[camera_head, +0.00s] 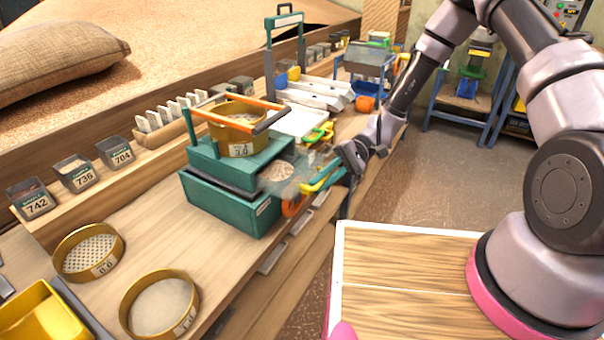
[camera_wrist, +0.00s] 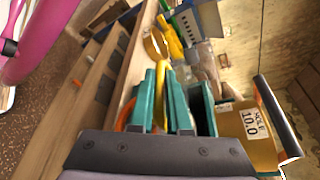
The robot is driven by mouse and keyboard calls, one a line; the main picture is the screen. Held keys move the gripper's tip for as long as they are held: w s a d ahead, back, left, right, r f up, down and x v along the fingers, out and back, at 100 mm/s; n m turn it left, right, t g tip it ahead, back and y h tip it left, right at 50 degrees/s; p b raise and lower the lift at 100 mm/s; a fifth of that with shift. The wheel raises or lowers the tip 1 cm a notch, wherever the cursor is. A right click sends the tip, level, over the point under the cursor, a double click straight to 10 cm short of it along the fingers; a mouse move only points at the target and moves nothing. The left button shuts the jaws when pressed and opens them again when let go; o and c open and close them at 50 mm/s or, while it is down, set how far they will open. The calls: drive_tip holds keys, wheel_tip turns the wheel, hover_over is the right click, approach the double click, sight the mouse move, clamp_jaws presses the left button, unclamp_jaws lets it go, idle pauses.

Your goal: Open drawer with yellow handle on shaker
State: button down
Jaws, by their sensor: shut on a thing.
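The teal shaker (camera_head: 235,203) stands on the wooden bench with a yellow sieve labelled 3.0 (camera_head: 236,128) on top, under an orange bar with dark grips. A clear drawer (camera_head: 270,185) with grain in it sticks out of the shaker's right side, so it stands at least partly open. My gripper (camera_head: 322,179) is at the drawer's outer end, its teal fingers shut on the yellow handle (camera_head: 308,187). In the wrist view, the yellow handle (camera_wrist: 160,72) shows between the fingers of my gripper (camera_wrist: 163,85). The fingers partly hide the handle.
An orange ring-shaped part (camera_head: 292,206) hangs just below the drawer. Two loose sieves (camera_head: 88,252) (camera_head: 160,304) lie on the bench at the front left. Small labelled bins (camera_head: 76,174) line the back. Open floor (camera_head: 440,185) lies right of the bench.

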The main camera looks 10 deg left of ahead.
drive_tip(key=shift+s+d, duration=0.15)
drive_tip(key=shift+d, duration=0.1)
drive_tip(key=c, duration=0.9)
unclamp_jaws()
drive_tip(key=v, duration=1)
drive_tip(key=shift+w+d, duration=0.3)
